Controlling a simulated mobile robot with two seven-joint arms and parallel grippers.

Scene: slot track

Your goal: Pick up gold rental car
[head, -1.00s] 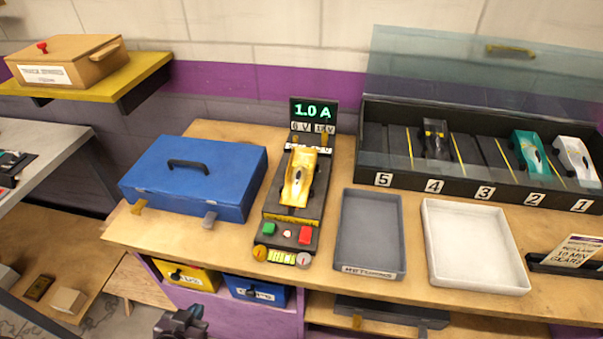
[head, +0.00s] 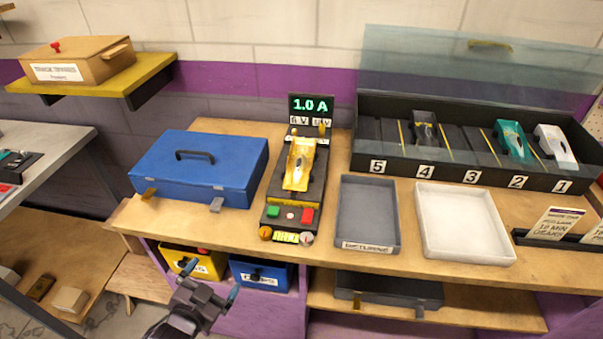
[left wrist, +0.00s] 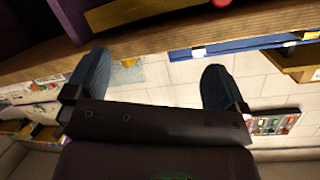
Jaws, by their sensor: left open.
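The gold car (head: 299,164) sits on the black test stand (head: 292,204), under a display reading 1.0 A, on the wooden bench. My left gripper (head: 208,282) is low in front of the bench, well below and to the left of the gold car. In the left wrist view the two blue fingertips of my left gripper (left wrist: 152,82) are wide apart with nothing between them. The gold car is not in the left wrist view. My right gripper is not in view.
A blue case (head: 197,170) stands left of the stand. A grey tray (head: 368,246) and a white tray (head: 466,253) lie to its right. A black rack (head: 400,161) with numbered lanes holds other cars. Yellow and blue bins (head: 262,276) sit under the bench edge.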

